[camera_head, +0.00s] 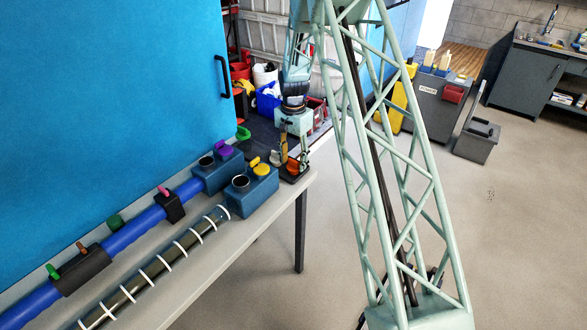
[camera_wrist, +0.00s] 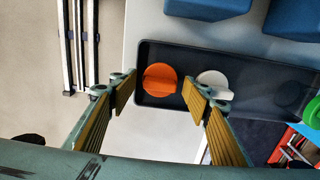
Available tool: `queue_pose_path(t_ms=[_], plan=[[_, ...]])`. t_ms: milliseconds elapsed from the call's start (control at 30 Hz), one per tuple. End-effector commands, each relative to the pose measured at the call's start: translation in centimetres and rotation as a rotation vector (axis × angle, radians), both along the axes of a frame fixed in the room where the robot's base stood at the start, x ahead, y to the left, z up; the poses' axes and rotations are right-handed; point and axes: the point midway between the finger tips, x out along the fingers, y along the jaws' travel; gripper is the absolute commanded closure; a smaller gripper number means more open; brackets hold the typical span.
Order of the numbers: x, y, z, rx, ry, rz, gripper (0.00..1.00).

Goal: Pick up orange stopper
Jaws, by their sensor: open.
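The orange stopper (camera_wrist: 159,80) is a round disc with a raised grip across it. It sits near one end of a dark tray (camera_wrist: 258,72) in the wrist view. A white stopper (camera_wrist: 213,79) lies just to its right in the same tray. My gripper (camera_wrist: 160,94) is open and empty, its yellow-padded fingers on either side of the orange stopper in the picture. I cannot tell how far above it the fingertips are. In the head view my gripper (camera_head: 293,158) points down over the tray at the table's end, with the orange stopper (camera_head: 293,164) partly hidden.
The right fingertip lies close to the white stopper in the wrist view. Blue blocks (camera_head: 252,192) with yellow and purple stoppers stand beside the tray on the grey table (camera_head: 235,238). A blue duct (camera_head: 140,222) and a clear tube (camera_head: 150,272) lie along it.

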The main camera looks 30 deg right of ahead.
Motion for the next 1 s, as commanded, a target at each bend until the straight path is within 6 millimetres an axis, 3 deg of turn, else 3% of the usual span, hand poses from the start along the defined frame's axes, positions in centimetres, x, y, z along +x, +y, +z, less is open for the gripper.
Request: queue_pose_path(t_ms=[467, 767, 1000], plan=[[0.0, 0.01, 0.01, 0.0, 0.0, 0.0, 0.56], [-0.01, 0.0, 0.0, 0.0, 0.0, 0.0, 0.81], [-0.01, 0.0, 0.0, 0.0, 0.0, 0.0, 0.83]])
